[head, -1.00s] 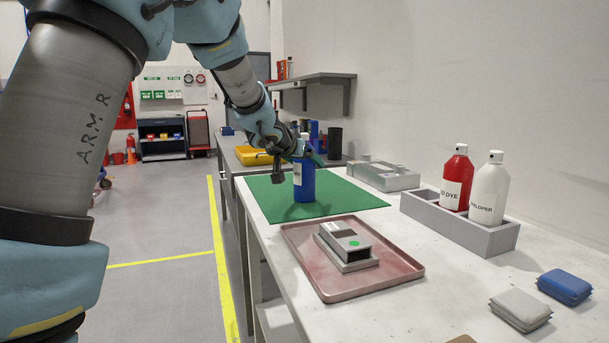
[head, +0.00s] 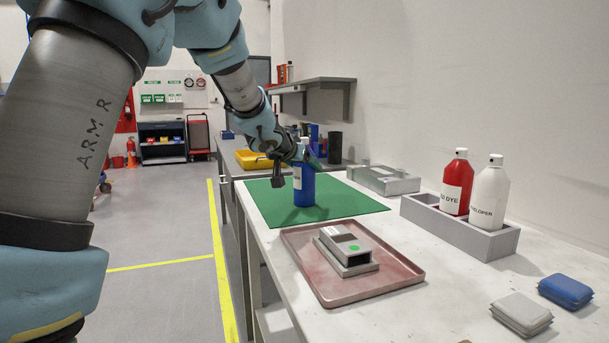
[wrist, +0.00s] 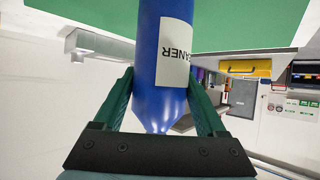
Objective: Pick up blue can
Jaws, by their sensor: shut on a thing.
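The blue can (head: 304,186) stands upright on or just above the green mat (head: 345,199) in the head view; I cannot tell whether its base touches. It is a blue bottle with a white label, which reads "…ANER" in the wrist view (wrist: 147,52). My gripper (wrist: 160,92) is shut on its upper part, one green finger on each side.
A pink tray (head: 405,281) holding a grey metal block (head: 345,248) lies in front of the mat. A grey holder (head: 450,228) with a red bottle (head: 457,182) and a white bottle (head: 489,192) stands right. Blue (head: 566,290) and grey (head: 521,313) pads lie near right.

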